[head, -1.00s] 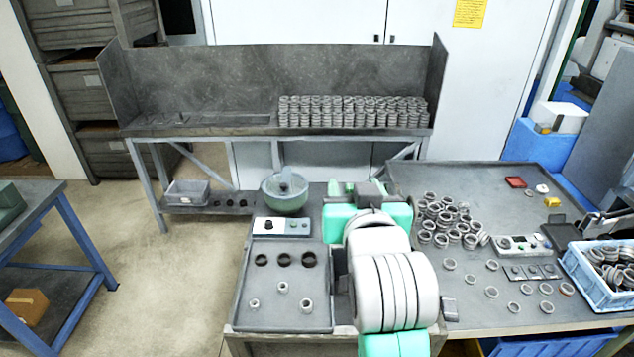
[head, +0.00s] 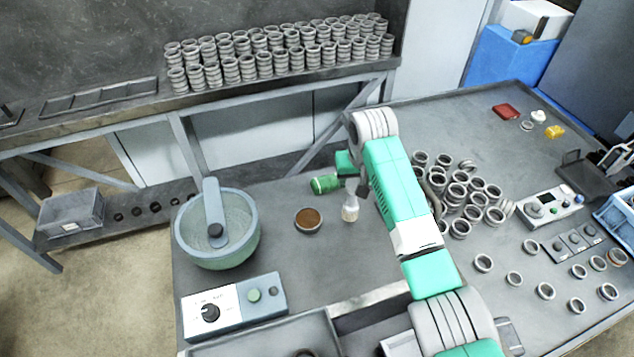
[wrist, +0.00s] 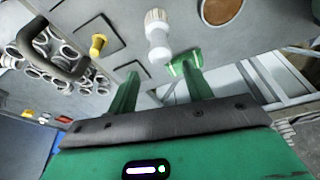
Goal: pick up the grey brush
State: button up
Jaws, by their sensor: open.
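A pale grey-white brush (head: 350,205) with a beige lower end is on the grey table, beside the arm in the head view. In the wrist view the brush (wrist: 157,35) shows a ribbed end, a narrow neck and a rounded end. My gripper (wrist: 161,75) is open and empty, its two green fingers pointing toward the table. The brush appears just beyond the fingertips, roughly in line with the gap and apart from them. In the head view my arm mostly hides the gripper.
A green object (head: 325,184) lies near the brush. A brown-topped round dish (head: 308,220) and a bowl (head: 217,230) are left of it. Piled metal rings (head: 470,195) are to the right. The wrist view also shows a dark arched handle (wrist: 55,55) and a yellow knob (wrist: 98,45).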

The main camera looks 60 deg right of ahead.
aim_at(352, 196)
jog(key=shift+s+a+f, duration=0.2)
jog(key=shift+s, duration=0.15)
jog(key=shift+s+f, duration=0.1)
jog(key=shift+f, duration=0.2)
jog(key=shift+b+x, duration=0.4)
jog(key=shift+x, duration=0.55)
jog(key=b+x, duration=0.1)
jog(key=x, duration=0.1)
jog(key=a+x, duration=0.1)
jog(key=x, duration=0.1)
jog(key=shift+d+f+b, duration=0.15)
jog(key=shift+f+b, duration=0.15)
jog(key=shift+b, duration=0.05)
jog(key=shift+w+d+f, duration=0.15)
jog(key=shift+w+f, duration=0.1)
jog(key=shift+f, duration=0.1)
jog(key=shift+c, duration=0.4)
jog(key=c, duration=0.8)
jog(key=shift+o, duration=0.2)
